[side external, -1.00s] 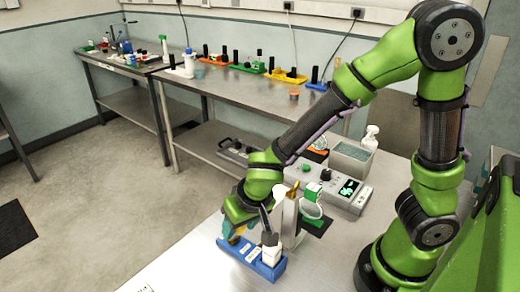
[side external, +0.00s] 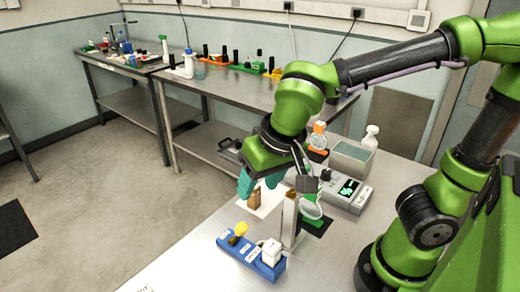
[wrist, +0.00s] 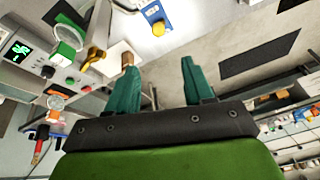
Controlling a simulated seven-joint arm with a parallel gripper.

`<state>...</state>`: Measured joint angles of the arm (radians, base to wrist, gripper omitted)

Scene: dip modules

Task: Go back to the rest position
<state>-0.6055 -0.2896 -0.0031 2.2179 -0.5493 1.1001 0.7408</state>
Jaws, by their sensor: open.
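My gripper (side external: 268,182) is raised above the near bench, with its teal fingers pointing down. In the wrist view my gripper (wrist: 159,66) has its fingers spread, with nothing held between them. The blue holder (side external: 236,256) sits on the bench below and in front of it, apart from the fingers. It carries a yellow-topped piece (side external: 240,229) and a white block (side external: 271,250). The blue holder also shows at the top of the wrist view (wrist: 152,12). A small brown piece (side external: 254,199) stands near a white sheet, close to the fingers in the picture; I cannot tell the gap.
An upright stand (side external: 290,219) with a ring rises just right of the blue holder. A grey device with a green display (side external: 349,188), a grey basin (side external: 351,158) and a spray bottle (side external: 371,138) stand behind.

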